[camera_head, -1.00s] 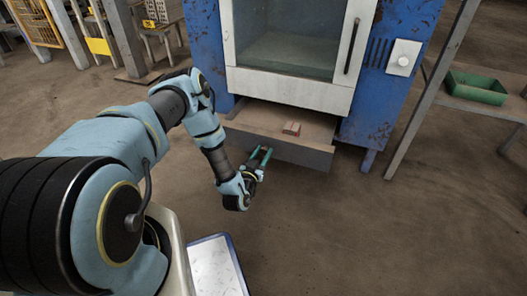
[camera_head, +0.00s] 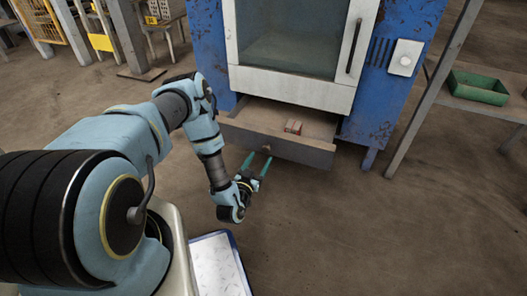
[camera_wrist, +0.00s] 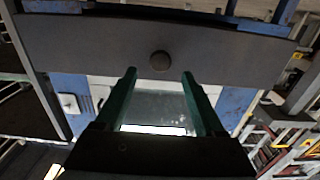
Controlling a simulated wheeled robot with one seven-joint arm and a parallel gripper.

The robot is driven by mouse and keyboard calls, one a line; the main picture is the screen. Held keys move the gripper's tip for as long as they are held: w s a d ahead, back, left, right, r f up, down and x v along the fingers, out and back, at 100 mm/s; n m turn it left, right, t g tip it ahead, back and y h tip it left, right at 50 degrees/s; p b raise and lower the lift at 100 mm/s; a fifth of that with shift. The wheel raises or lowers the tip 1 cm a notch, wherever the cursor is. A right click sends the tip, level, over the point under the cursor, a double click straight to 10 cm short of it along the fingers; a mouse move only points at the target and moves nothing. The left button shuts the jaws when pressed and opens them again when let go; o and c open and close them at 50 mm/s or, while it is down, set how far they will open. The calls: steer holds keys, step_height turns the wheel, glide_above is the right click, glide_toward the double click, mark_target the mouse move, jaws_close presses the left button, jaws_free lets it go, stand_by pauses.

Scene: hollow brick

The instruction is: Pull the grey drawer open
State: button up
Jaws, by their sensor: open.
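The grey drawer (camera_head: 235,135) stands pulled out from under the blue cabinet, with its inside showing from above. Its dark front and round knob (camera_wrist: 160,61) show in the wrist view. A small reddish hollow brick (camera_head: 293,126) lies inside the drawer. My gripper (camera_head: 257,164) is open and empty in front of the drawer front. In the wrist view the two green fingers of my gripper (camera_wrist: 159,77) are spread, with the knob beyond their tips and between them. The fingers look clear of the knob.
The blue cabinet (camera_head: 390,100) with a glass window stands above the drawer. A bench with a green tray (camera_head: 477,87) is at the right. A blue-edged panel (camera_head: 216,268) lies near my base. The floor in front and to the right is clear.

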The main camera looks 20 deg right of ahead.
steer(key=p+v, duration=0.1)
steer(key=v, duration=0.4)
steer(key=shift+s+a, duration=0.1)
steer(key=shift+a, duration=0.05)
